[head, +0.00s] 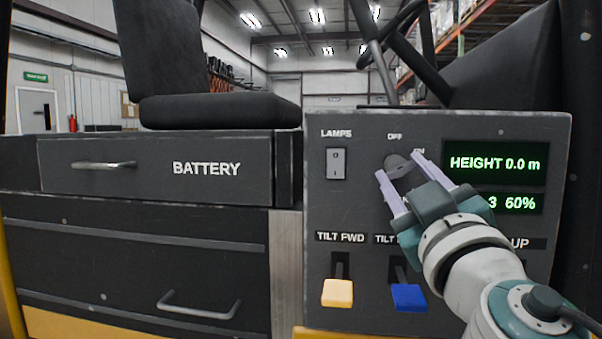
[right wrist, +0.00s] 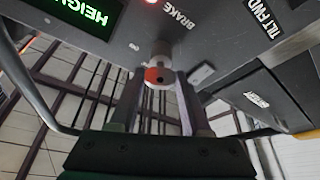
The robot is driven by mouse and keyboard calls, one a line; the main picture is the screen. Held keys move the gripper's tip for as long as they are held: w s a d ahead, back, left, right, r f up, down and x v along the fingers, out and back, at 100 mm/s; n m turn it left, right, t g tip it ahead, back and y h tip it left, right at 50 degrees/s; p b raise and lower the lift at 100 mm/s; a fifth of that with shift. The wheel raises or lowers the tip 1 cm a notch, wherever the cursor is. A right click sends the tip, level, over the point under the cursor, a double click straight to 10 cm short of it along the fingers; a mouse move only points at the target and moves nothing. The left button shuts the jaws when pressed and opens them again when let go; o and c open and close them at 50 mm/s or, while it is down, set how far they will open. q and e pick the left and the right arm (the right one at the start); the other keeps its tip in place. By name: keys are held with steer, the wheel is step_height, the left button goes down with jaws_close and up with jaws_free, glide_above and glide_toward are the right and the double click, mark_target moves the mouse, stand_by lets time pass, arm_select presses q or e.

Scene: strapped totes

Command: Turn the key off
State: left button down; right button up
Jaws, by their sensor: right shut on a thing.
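The key (head: 397,160) is a dark grey knob on the control panel (head: 360,220), under the OFF label and left of the ON label, which my gripper partly covers. My right gripper (head: 400,168) reaches up from the lower right, its two lilac fingers on either side of the key, shut on it. In the right wrist view, a grey and red piece of the key (right wrist: 157,76) with a small hole sits between the fingertips. The key's exact angle is hard to tell. My left gripper is not in view.
A LAMPS switch (head: 336,163) is to the left of the key, and a green HEIGHT display (head: 494,163) to the right. A yellow lever (head: 337,293) and a blue lever (head: 408,297) stick out below. A BATTERY drawer (head: 160,168) and a black seat (head: 215,110) are at the left.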

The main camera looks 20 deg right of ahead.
jaws_close()
steer(key=shift+n, duration=0.3)
steer(key=n+y+p, duration=0.1)
steer(key=n, duration=0.1)
steer(key=n+y+p, duration=0.1)
steer(key=n, duration=0.1)
steer(key=shift+r+p, duration=0.3)
steer(key=n+p, duration=0.2)
steer(key=n+g+y+p, duration=0.1)
steer(key=n+p, duration=0.2)
steer(key=n+g+y+p, duration=0.1)
steer(key=n+p, duration=0.1)
steer(key=p, duration=0.1)
steer(key=shift+d+r+n, duration=0.15)
steer(key=shift+r+n, duration=0.1)
steer(key=shift+n, duration=0.05)
steer(key=shift+f+n+g+y+p, duration=0.2)
steer(key=shift+n+g+y+p, duration=0.1)
steer(key=shift+n+p, duration=0.65)
